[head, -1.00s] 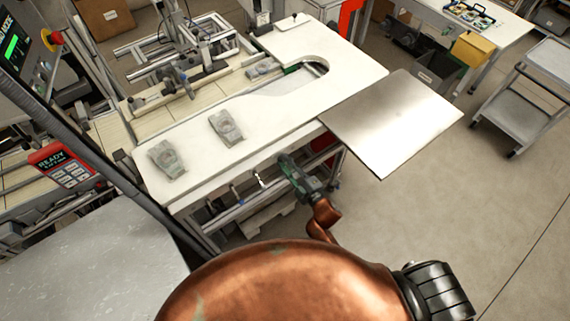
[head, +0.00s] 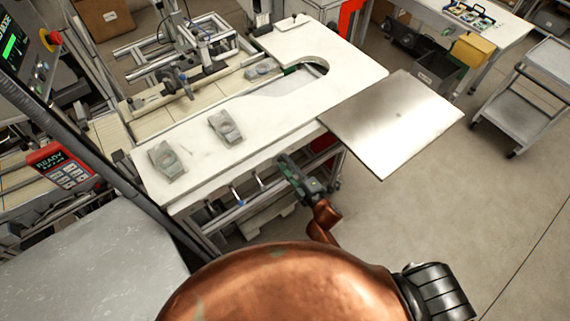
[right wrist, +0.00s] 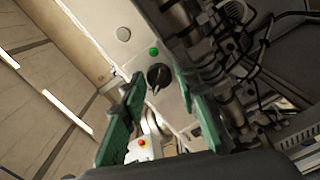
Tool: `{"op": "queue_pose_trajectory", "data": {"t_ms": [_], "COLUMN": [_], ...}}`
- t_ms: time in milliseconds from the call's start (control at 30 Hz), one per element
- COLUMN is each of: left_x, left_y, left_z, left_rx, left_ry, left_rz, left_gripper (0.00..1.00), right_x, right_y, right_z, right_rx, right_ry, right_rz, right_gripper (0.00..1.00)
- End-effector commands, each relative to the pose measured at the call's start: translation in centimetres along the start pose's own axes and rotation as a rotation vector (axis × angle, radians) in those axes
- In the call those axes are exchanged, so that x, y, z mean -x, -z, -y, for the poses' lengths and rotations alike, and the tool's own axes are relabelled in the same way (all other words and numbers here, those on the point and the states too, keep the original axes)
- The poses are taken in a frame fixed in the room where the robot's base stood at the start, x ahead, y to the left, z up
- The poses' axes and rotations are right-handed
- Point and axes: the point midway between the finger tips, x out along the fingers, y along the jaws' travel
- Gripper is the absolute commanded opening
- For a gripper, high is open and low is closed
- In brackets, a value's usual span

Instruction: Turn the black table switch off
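The black table switch (right wrist: 158,76) is a round dark knob on a pale panel in the right wrist view. It lies just beyond and between the two green fingers of my right gripper (right wrist: 163,98), which are spread apart with nothing between their pads. In the head view my right gripper (head: 284,160) is low at the front edge of the white table (head: 235,170). The switch cannot be made out in the head view. My left gripper is not in view.
A green button (right wrist: 154,51) sits beside the switch, and a white box with a red button (right wrist: 142,143) is below. A metal plate (head: 392,120) juts from the table's right side.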

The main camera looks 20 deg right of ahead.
Motion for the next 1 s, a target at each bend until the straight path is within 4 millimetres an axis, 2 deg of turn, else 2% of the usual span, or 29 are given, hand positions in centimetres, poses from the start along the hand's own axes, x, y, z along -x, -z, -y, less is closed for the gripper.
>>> {"op": "queue_pose_trajectory", "data": {"t_ms": [133, 467, 567, 1000], "left_x": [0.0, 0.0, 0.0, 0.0], "left_y": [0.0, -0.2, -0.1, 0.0], "left_z": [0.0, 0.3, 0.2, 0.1], "left_rx": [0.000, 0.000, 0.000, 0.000], "left_ry": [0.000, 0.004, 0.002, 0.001], "left_rz": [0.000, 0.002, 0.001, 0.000], "left_gripper": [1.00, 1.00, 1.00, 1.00], "right_x": [0.0, 0.3, 1.4, 9.9], "right_y": [0.0, -0.1, -0.1, -0.1], "right_z": [0.0, -0.1, 0.0, 0.0], "right_rx": [0.000, 0.000, 0.000, -0.001], "right_ry": [-0.001, -0.001, 0.000, 0.001], "right_rz": [0.000, 0.001, 0.002, 0.002], "right_gripper": [0.40, 0.40, 0.40, 0.40]}}
